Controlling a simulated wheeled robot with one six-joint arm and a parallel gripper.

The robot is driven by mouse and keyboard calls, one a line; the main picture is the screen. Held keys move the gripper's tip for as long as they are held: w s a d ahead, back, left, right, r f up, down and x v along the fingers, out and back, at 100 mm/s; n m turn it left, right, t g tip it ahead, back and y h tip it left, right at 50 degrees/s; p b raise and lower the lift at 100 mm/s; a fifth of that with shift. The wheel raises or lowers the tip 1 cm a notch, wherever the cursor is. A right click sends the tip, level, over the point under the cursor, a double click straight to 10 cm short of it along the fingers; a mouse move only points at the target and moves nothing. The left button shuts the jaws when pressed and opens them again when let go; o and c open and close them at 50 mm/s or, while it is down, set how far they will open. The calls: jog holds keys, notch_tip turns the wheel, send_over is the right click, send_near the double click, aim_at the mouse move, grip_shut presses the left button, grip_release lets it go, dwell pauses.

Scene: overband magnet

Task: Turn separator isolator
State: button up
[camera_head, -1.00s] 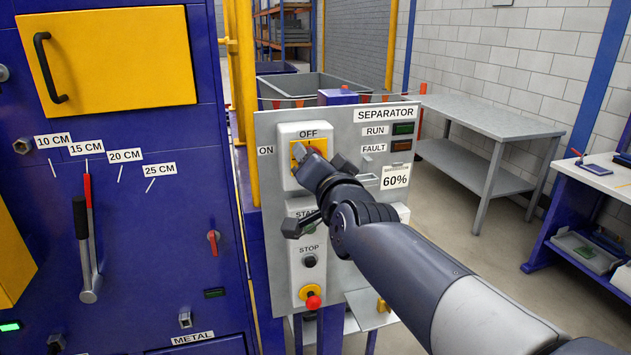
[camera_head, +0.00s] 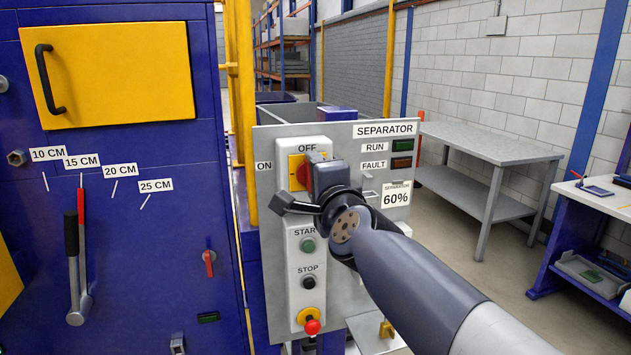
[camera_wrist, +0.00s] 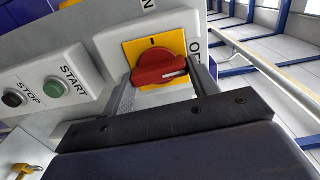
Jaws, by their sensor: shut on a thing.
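The separator isolator is a red rotary knob (camera_wrist: 160,70) on a yellow plate (camera_wrist: 134,47). In the head view the knob (camera_head: 298,172) is partly hidden behind my gripper (camera_head: 313,172), below the OFF label and right of the ON label. In the wrist view it lies crosswise between the two fingers of my gripper (camera_wrist: 165,88), which is shut on it. A pale line near the knob's right end points toward the OFF lettering. A dark mark on the plate faces the ON lettering.
Below the isolator are a green START button (camera_head: 307,245), a black STOP button (camera_head: 309,282) and a red stop knob (camera_head: 312,326) on yellow. A blue cabinet (camera_head: 120,240) with levers stands left. A grey table (camera_head: 488,145) stands back right.

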jog(key=shift+m, duration=0.3)
dwell(0.4)
jog(key=o, duration=1)
jog(key=shift+p+v, duration=1.8)
jog(key=shift+v, duration=3.6)
